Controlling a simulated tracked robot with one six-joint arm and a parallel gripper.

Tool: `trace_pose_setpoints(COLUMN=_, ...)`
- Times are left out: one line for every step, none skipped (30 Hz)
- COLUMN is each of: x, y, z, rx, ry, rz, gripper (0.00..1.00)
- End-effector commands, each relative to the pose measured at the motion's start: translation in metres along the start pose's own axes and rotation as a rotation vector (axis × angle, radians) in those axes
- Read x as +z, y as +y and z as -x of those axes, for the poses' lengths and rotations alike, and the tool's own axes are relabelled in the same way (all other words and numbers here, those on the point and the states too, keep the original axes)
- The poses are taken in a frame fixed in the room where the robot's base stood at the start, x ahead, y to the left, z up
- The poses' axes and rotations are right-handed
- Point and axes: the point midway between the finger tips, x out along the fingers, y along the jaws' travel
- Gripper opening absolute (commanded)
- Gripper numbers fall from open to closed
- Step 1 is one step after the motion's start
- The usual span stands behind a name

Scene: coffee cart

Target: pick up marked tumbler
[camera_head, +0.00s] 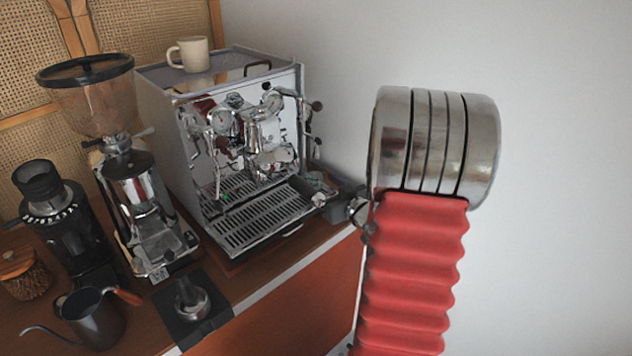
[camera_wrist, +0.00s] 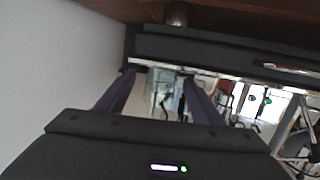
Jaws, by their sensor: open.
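I cannot clearly make out a tumbler in either view. In the head view a small green spot shows at the back left of the espresso machine's drip tray (camera_head: 258,222), but the object bearing it is not distinct. In the wrist view a small green spot shows right of my fingers, among blurred shiny shapes. My gripper (camera_wrist: 158,77) is open, its two dark fingers apart, with no object clearly held between them. It faces a dark, shiny-edged part close ahead.
A cream mug (camera_head: 189,54) stands on the espresso machine (camera_head: 165,115). Two grinders (camera_head: 128,190) (camera_head: 66,235), a black kettle (camera_head: 92,318), a jar (camera_head: 24,275) and a tamper (camera_head: 190,300) on a dark mat stand left on the wooden counter (camera_head: 255,272). A plain wall is at right.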

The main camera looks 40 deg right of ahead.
Motion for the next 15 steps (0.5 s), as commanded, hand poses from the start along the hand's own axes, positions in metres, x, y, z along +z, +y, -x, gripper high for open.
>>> trace_pose_setpoints(x=0.0, y=-0.002, z=-0.008, rx=-0.003, ry=-0.001, rz=0.0, gripper=0.61)
trace_pose_setpoints(x=0.0, y=-0.003, z=-0.012, rx=-0.003, ry=-0.001, rz=0.001, gripper=0.61)
trace_pose_setpoints(x=0.0, y=-0.003, z=-0.018, rx=-0.003, ry=-0.001, rz=0.0, gripper=0.61)
trace_pose_setpoints(x=0.0, y=-0.003, z=-0.022, rx=-0.002, ry=-0.001, rz=0.0, gripper=0.61)
trace_pose_setpoints(x=0.0, y=-0.003, z=-0.025, rx=-0.002, ry=-0.001, rz=0.0, gripper=0.61)
trace_pose_setpoints(x=0.0, y=-0.002, z=-0.029, rx=-0.002, ry=0.0, rz=0.001, gripper=0.61)
trace_pose_setpoints(x=0.0, y=-0.002, z=-0.031, rx=-0.002, ry=0.0, rz=0.0, gripper=0.61)
trace_pose_setpoints(x=0.0, y=-0.002, z=-0.033, rx=-0.002, ry=-0.001, rz=0.0, gripper=0.61)
trace_pose_setpoints(x=0.0, y=-0.002, z=-0.034, rx=-0.001, ry=-0.001, rz=0.0, gripper=0.61)
trace_pose_setpoints(x=0.0, y=-0.002, z=-0.035, rx=-0.001, ry=-0.001, rz=0.0, gripper=0.61)
trace_pose_setpoints(x=0.0, y=-0.002, z=-0.035, rx=0.0, ry=-0.001, rz=0.0, gripper=0.61)
trace_pose_setpoints(x=0.0, y=-0.002, z=-0.035, rx=0.0, ry=-0.001, rz=0.0, gripper=0.61)
trace_pose_setpoints(x=0.0, y=-0.002, z=-0.035, rx=0.0, ry=-0.001, rz=0.0, gripper=0.61)
trace_pose_setpoints(x=0.0, y=-0.002, z=-0.035, rx=0.0, ry=-0.001, rz=0.0, gripper=0.61)
trace_pose_setpoints(x=0.0, y=-0.002, z=-0.035, rx=0.0, ry=-0.001, rz=0.0, gripper=0.61)
